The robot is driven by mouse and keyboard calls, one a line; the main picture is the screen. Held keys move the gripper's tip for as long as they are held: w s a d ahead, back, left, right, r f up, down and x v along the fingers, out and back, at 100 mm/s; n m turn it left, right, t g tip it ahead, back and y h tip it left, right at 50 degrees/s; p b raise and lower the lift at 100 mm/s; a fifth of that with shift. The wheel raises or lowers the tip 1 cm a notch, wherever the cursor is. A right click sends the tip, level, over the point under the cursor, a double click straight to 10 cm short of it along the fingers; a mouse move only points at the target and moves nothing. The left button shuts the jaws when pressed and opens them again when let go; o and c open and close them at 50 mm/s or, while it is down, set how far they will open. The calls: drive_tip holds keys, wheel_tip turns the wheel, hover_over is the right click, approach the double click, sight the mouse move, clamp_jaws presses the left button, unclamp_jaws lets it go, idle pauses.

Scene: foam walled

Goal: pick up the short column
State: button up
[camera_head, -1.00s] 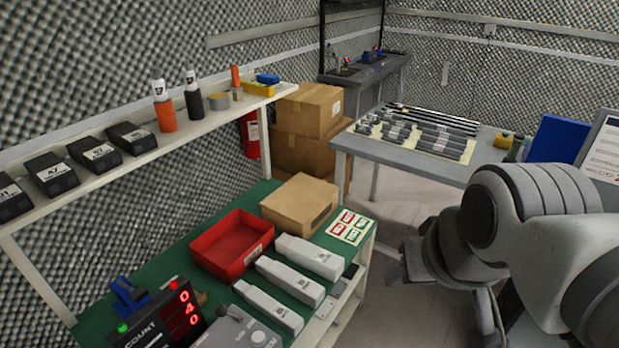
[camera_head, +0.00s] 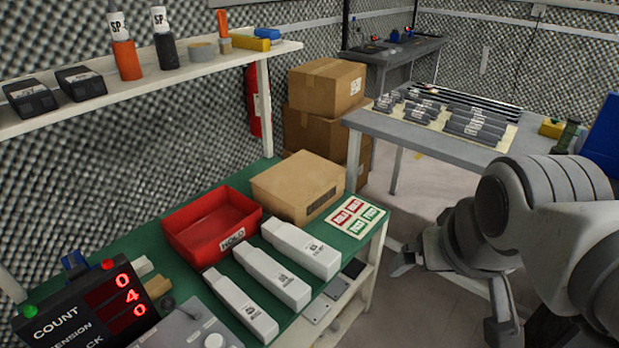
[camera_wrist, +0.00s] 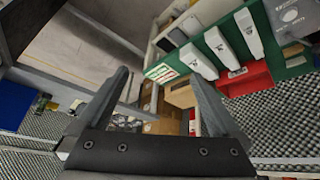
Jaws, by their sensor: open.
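Several dark grey cylinders of differing lengths lie on a tan mat (camera_head: 398,121) on the grey table at the back right. Shorter pieces (camera_head: 385,103) are at the mat's left end, and longer columns (camera_head: 474,129) at its right. Which one is the short column I cannot tell at this size. My gripper (camera_wrist: 158,78) is open, with nothing between its fingers in the wrist view. In the head view my arm is at the right, well short of the grey table.
A green-topped bench (camera_head: 138,247) at the left holds a red bin (camera_head: 208,218), a cardboard box (camera_head: 297,187), several white boxes (camera_head: 271,277) and a counter display (camera_head: 83,310). A shelf (camera_head: 150,82) overhangs it. Stacked cartons (camera_head: 327,87) stand beside the grey table (camera_head: 429,140). Floor between is clear.

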drive_tip(key=w+d+f+n+h, duration=0.1)
drive_tip(key=w+d, duration=0.2)
drive_tip(key=w, duration=0.4)
drive_tip(key=w+d+f+n+h, duration=0.1)
drive_tip(key=w+d+f, duration=0.15)
drive_tip(key=w, duration=0.35)
drive_tip(key=w+d+f+n+t, duration=0.1)
drive_tip(key=w+f+n, duration=0.2)
drive_tip(key=w+f, duration=0.35)
drive_tip(key=n+t+y, duration=0.1)
drive_tip(key=n+y, duration=0.4)
drive_tip(key=y, duration=0.8)
approach(301, 240)
drive_tip(key=shift+n, duration=0.3)
drive_tip(key=w+a+f+b, duration=0.3)
drive_tip(key=shift+a+f+b, duration=0.15)
drive_tip(key=shift+f+b, duration=0.1)
drive_tip(key=shift+b, duration=0.05)
drive_tip(key=shift+a+r+b+x, duration=0.15)
drive_tip(key=shift+b+x, duration=0.2)
drive_tip(key=shift+x, duration=0.7)
drive_tip(key=shift+a+r+b+x, duration=0.15)
drive_tip(key=shift+b+x, duration=0.25)
drive_tip(key=shift+x, duration=0.6)
drive_tip(key=shift+r+b+x, duration=0.15)
drive_tip(key=shift+b+x, duration=0.2)
drive_tip(key=shift+x, duration=0.7)
clamp_jaws()
drive_tip(key=shift+r, duration=0.2)
